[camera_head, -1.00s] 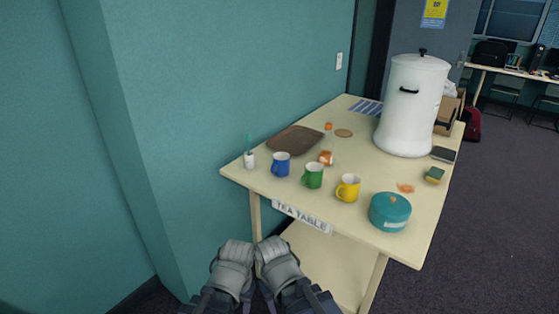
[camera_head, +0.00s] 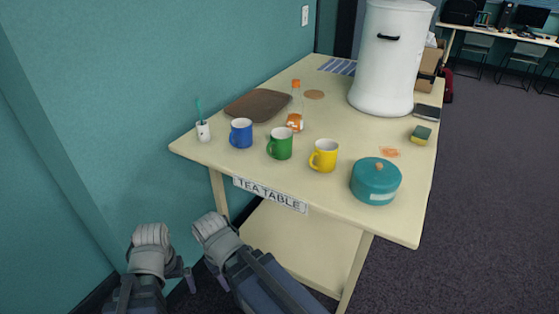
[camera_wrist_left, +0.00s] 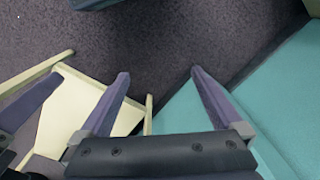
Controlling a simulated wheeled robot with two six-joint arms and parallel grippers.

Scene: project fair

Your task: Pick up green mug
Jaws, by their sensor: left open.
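The green mug (camera_head: 284,146) stands upright near the front edge of the tea table (camera_head: 222,160), its handle to the left. It is between the blue mug (camera_head: 241,134) and the yellow mug (camera_head: 325,156). My left gripper (camera_head: 188,281) is low in front of the table, well below and left of the green mug. In the left wrist view my left gripper (camera_wrist_left: 160,76) is open and empty, fingers apart above the floor. My right gripper (camera_head: 217,272) is beside it, its jaws mostly hidden by its wrist. The mug does not show in the left wrist view.
A teal pot (camera_head: 375,184) stands right of the yellow mug. Behind are an orange-capped bottle (camera_head: 295,112), a brown tray (camera_head: 258,105) and a large white urn (camera_head: 385,60). A white cup (camera_head: 203,131) is at the left corner. A teal wall (camera_head: 130,80) borders the left.

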